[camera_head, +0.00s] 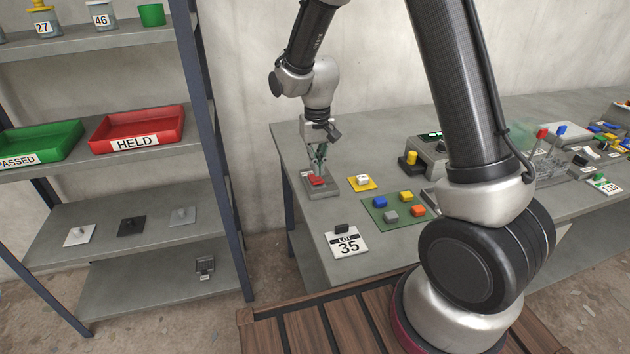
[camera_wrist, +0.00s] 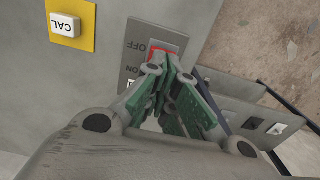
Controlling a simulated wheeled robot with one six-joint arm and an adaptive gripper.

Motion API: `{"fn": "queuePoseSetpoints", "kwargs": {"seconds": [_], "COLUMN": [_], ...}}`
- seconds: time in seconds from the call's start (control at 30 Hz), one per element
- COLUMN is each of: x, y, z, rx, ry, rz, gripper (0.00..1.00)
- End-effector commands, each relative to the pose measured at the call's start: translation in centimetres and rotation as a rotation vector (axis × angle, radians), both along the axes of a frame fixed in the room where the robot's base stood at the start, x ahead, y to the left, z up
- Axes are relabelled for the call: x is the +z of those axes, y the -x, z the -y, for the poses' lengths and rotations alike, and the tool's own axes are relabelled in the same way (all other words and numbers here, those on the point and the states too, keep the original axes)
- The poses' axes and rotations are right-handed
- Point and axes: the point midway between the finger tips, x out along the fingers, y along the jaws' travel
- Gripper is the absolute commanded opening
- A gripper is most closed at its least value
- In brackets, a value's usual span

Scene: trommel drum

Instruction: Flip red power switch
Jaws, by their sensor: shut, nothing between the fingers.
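The red power switch (camera_head: 316,180) sits on a grey plate (camera_head: 321,192) at the left end of the grey table. In the wrist view its red edge (camera_wrist: 165,46) shows beyond my fingertips, and the plate (camera_wrist: 132,62) carries the words OFF and ON. My gripper (camera_head: 319,165) points down over the switch, shut and empty, with its fingertips (camera_wrist: 163,62) at or just above the red part. Whether they touch it I cannot tell. The fingers hide much of the switch in the wrist view, so its tilt is unclear there.
A yellow plate with a white CAL button (camera_head: 362,181) lies right of the switch. A shelf with a red HELD tray (camera_head: 138,124) stands left. Bare table (camera_head: 300,150) surrounds the switch plate.

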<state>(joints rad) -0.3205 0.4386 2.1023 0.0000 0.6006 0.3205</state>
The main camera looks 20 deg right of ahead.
Motion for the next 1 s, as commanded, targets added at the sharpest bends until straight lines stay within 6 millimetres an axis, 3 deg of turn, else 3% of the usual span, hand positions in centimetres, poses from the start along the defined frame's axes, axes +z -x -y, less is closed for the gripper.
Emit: {"fn": "queuePoseSetpoints", "kwargs": {"seconds": [1.0], "x": [-1.6], "y": [0.0], "z": [0.0], "rx": [0.000], "ry": [0.000], "rz": [0.000], "gripper": [0.00]}}
